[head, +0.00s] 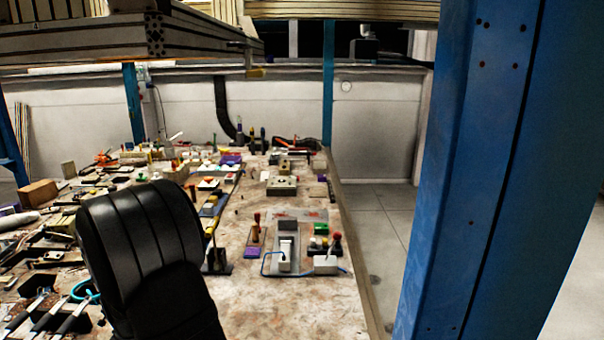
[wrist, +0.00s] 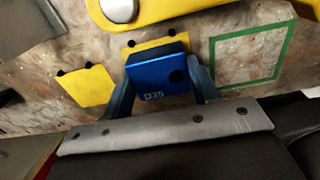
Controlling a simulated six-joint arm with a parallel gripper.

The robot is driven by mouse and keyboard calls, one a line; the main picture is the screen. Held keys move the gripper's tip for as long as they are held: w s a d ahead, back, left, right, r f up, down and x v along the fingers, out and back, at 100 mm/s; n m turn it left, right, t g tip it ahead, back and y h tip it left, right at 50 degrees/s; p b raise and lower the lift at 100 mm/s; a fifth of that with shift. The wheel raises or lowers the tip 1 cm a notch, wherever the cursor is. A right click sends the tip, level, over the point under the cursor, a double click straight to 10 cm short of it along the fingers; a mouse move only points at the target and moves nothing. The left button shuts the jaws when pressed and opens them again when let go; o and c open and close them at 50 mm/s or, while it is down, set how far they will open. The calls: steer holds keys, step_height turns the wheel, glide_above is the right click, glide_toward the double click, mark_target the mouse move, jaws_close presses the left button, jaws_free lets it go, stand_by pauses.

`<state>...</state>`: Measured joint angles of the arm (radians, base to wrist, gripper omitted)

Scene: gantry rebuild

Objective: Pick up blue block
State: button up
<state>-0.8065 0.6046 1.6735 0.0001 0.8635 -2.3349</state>
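The blue block (wrist: 158,76) shows in the wrist view, with "D35" in white on its face and a dark round spot near its right side. My gripper (wrist: 160,84) has one finger at each side of the block. The fingers look close against its sides, but I cannot tell whether they grip it or stand a little open. I cannot make out the block or my gripper in the head view.
In the wrist view, a yellow square (wrist: 86,87) lies left of the block, a green outlined square (wrist: 250,55) right, and a yellow part (wrist: 170,10) above. In the head view, the cluttered table (head: 270,318) has bare room in front; a blue post (head: 480,170) stands right.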

steer(key=c, duration=0.3)
steer(key=shift+r, duration=3.8)
